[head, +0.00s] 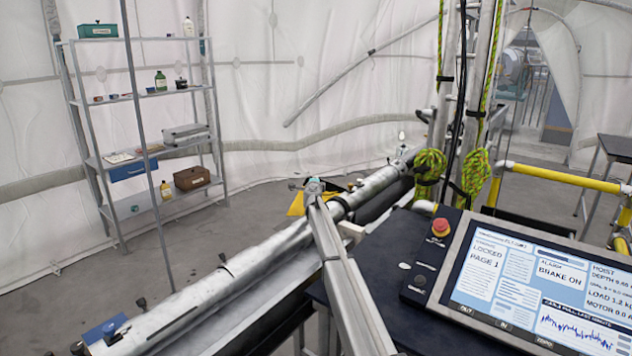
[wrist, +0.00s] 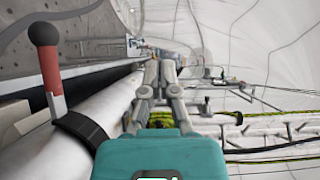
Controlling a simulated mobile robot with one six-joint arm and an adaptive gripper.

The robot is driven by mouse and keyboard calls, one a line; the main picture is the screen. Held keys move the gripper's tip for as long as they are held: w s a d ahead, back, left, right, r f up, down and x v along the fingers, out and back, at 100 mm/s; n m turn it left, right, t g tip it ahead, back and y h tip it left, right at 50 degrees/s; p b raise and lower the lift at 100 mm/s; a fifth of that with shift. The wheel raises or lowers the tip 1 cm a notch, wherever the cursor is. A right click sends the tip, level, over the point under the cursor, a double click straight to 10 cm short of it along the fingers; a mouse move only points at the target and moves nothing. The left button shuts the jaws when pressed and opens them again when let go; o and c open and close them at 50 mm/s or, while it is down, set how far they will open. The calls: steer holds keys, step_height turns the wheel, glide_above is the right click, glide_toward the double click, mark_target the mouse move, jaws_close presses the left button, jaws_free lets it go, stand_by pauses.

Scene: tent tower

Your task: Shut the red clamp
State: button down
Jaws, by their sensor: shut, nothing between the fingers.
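The red clamp shows in the wrist view as a red lever (wrist: 51,80) with a dark ball knob (wrist: 43,31). The lever stands up, leaning slightly left, beside a black band (wrist: 88,135) around the pale tube (wrist: 118,102). My gripper (wrist: 161,68) is shut and empty, with the fingers together, to the right of the lever and apart from it. In the head view the long metal tube (head: 215,268) runs diagonally; my arm crosses in front of it, and I cannot make out the red lever there.
A control screen (head: 540,285) and a red stop button (head: 440,227) are at the right. Yellow-green ropes (head: 430,165) hang near the metal posts. A shelf rack (head: 125,97) stands back left. Bare floor (head: 75,300) lies left of the tube.

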steer(key=s+a+r+p, duration=0.5)
steer(key=s+r+p, duration=0.1)
steer(key=r, duration=0.1)
steer(key=shift+s+a, duration=0.25)
steer(key=shift+a, duration=0.1)
stand_by(0.4)
